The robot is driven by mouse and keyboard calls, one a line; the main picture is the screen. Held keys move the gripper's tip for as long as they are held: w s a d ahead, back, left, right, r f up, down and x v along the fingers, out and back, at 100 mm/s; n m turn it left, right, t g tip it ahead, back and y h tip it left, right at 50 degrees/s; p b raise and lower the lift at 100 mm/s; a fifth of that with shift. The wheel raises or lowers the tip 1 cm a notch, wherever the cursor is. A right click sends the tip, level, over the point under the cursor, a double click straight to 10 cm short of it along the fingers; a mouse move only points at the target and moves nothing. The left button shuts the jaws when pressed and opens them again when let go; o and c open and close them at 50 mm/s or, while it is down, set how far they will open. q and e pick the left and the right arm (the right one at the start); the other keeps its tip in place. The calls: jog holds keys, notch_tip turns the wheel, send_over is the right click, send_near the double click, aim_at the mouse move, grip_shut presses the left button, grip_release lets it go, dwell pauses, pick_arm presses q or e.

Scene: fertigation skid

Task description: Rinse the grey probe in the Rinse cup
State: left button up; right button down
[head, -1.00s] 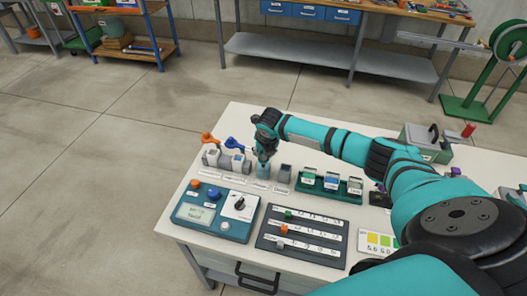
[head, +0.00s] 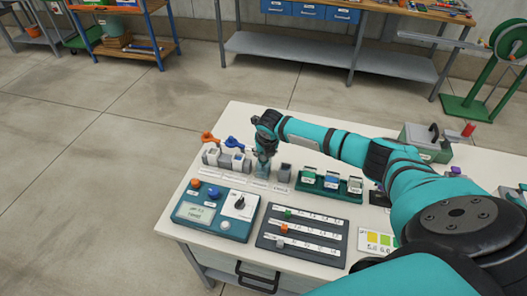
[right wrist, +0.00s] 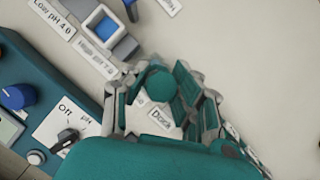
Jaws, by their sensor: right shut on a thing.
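My right gripper (head: 263,172) is shut low over the row of cups, between the blue probe's stand and the grey dock block (head: 285,173). It also shows in the right wrist view (right wrist: 165,108). What it holds is taken to be the grey probe, mostly hidden by the fingers. The Rinse cup is hidden or nearly so behind the fingers, so I cannot tell how deep the probe sits. The orange probe (head: 208,138) and blue probe (head: 235,145) stand to the left. My left gripper is not in view.
A meter box (head: 210,212) with knobs and a display stands in front left. A dark slider board (head: 300,236) lies in front. A green rack (head: 332,190) with several bottles is to the right. A blue-filled cup (right wrist: 105,25) shows in the right wrist view.

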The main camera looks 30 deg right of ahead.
jog(key=shift+r, duration=0.1)
notch_tip(320, 180, up, 9)
jog(key=p, duration=0.8)
jog(key=shift+f, duration=0.2)
jog(key=shift+f, duration=0.1)
